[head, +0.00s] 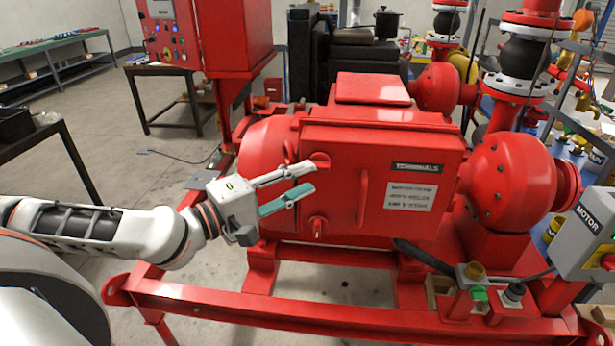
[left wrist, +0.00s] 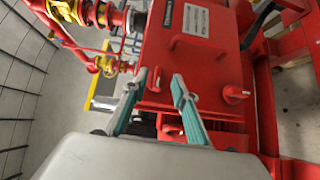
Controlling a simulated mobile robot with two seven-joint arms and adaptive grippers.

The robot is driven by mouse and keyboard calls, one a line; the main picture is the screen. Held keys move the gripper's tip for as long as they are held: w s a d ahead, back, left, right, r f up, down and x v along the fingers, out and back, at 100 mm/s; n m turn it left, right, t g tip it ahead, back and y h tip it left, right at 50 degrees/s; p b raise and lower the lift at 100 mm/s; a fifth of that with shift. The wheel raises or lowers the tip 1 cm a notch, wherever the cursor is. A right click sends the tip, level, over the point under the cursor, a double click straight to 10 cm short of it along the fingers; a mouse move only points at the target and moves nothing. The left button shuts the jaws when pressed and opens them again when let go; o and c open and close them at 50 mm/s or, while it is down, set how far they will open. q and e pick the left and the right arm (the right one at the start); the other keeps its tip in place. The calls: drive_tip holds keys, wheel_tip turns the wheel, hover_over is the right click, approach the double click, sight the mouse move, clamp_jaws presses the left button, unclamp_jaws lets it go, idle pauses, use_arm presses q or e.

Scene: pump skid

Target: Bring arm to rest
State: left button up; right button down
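My left arm (head: 110,230) reaches in from the left in the head view. Its gripper (head: 308,178) is in front of the red pump housing (head: 335,190), near the left side of its front door. The two fingers are spread apart with nothing between them. In the left wrist view the open fingers (left wrist: 163,78) point toward the red housing (left wrist: 205,65). A small red knob (head: 317,227) sits just below the fingertips, and a second one at the upper finger is partly hidden. Whether the fingers touch the door I cannot tell. My right gripper is not in view.
The red skid frame (head: 290,312) runs along the front below the arm. A red control cabinet (head: 235,35) stands behind to the left. A grey motor box (head: 588,235) is at the right. Dark tables (head: 160,72) stand at the left, with open floor (head: 110,130) between.

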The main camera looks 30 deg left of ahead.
use_arm(q)
drive_tip(key=shift+d, duration=0.1)
idle(0.4)
drive_tip(key=s+d+f+m+h, duration=0.3)
drive_tip(key=d+f+m+h, duration=0.2)
drive_tip(key=d+f+m, duration=0.65)
drive_tip(key=s+a+f+m+g+y, duration=0.1)
drive_tip(key=s+a+f+g+y, duration=0.1)
drive_tip(key=f, duration=0.9)
drive_tip(key=s+a+f+m+g+y, duration=0.2)
drive_tip(key=s+f+y, duration=0.3)
drive_tip(key=f, duration=0.7)
drive_tip(key=s+a+f+m+g+y, duration=0.1)
drive_tip(key=s+a+f+m+y, duration=0.1)
drive_tip(key=s+f, duration=0.4)
wheel_tip(320, 180, down, 6)
drive_tip(key=shift+s+a+r+g+y, duration=0.2)
drive_tip(key=shift+a+g+y, duration=0.2)
drive_tip(key=shift+a+y, duration=0.5)
drive_tip(key=shift+a+m, duration=0.1)
drive_tip(key=shift+m, duration=0.15)
